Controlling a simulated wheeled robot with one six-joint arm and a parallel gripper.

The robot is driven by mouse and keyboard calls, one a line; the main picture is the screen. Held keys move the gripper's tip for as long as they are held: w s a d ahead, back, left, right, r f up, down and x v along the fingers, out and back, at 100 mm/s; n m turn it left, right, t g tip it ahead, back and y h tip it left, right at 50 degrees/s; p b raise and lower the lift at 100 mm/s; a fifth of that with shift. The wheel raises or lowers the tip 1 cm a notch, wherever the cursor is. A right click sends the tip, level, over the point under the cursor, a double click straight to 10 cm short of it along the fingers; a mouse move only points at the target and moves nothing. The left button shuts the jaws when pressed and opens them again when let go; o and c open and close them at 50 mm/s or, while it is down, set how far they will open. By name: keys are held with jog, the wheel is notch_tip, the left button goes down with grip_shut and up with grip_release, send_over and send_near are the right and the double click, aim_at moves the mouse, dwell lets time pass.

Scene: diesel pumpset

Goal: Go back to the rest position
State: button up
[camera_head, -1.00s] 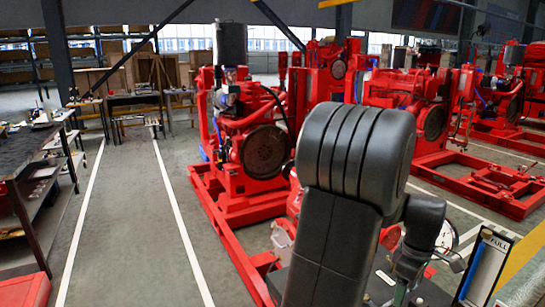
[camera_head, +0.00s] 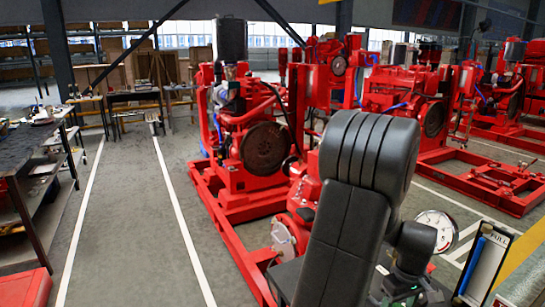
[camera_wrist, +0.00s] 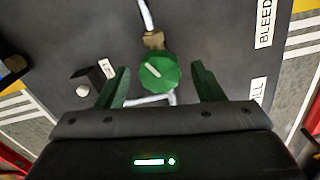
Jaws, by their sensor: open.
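My gripper (camera_wrist: 160,84) shows in the wrist view with its two dark green fingers spread apart. Between them sits a green faceted knob (camera_wrist: 158,72) with a white mark on its face. Clear gaps show on both sides of the knob, and nothing is held. A brass fitting (camera_wrist: 154,40) with a pale rod is just above the knob. In the head view my black arm reaches down at the lower right and hides much of what lies below it. The gripper is only partly visible there.
A dark panel (camera_wrist: 55,40) with a "BLEED" label (camera_wrist: 265,22) surrounds the knob. In the head view, a round gauge (camera_head: 436,226) and an upright "FULL" level board (camera_head: 483,264) stand beside my arm. A red pumpset (camera_head: 250,150) is behind. Aisle floor is clear at left.

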jog(key=m, duration=0.3)
jog(key=shift+m, duration=0.4)
jog(key=m, duration=0.3)
jog(key=shift+m, duration=0.4)
jog(key=m, duration=0.4)
jog(key=shift+m, duration=0.3)
jog(key=shift+m+b, duration=0.3)
jog(key=shift+m, duration=1.5)
